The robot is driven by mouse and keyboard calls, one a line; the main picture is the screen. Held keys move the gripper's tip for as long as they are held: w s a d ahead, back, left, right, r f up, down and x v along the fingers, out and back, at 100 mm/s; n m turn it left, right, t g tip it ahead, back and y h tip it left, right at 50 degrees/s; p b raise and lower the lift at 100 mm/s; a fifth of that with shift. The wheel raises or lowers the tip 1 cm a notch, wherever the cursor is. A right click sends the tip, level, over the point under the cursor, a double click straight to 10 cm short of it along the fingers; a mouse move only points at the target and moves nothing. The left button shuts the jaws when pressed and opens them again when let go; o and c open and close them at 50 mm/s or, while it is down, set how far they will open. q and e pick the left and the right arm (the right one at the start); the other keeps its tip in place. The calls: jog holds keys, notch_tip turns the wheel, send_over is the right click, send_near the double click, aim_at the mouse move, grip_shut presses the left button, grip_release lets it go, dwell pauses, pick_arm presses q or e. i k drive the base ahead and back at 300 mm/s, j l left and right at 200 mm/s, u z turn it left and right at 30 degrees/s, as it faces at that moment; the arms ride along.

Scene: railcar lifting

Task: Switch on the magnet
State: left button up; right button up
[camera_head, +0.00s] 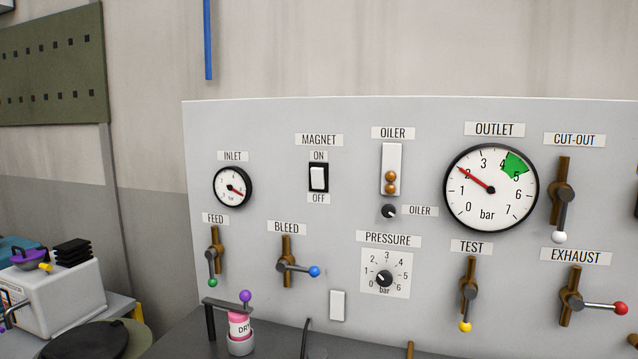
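The magnet switch (318,178) is a white rocker in a black frame on the upright grey panel (270,130). A MAGNET label (319,140) is above it, with ON marked over the rocker and OFF under it. I cannot tell surely which end of the rocker is pressed in. Nothing covers the switch or touches it. Neither of my grippers shows in the head view.
Left of the switch is the inlet gauge (232,187); below is the blue-tipped bleed lever (299,268). A pink bottle (239,325) stands below. Space before the switch is clear.

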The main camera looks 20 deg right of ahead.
aim_at(317, 173)
jog(key=j+z, duration=0.15)
jog(key=z, duration=0.2)
jog(key=i+j+z, duration=0.1)
jog(key=z, duration=0.25)
jog(key=j+z, duration=0.35)
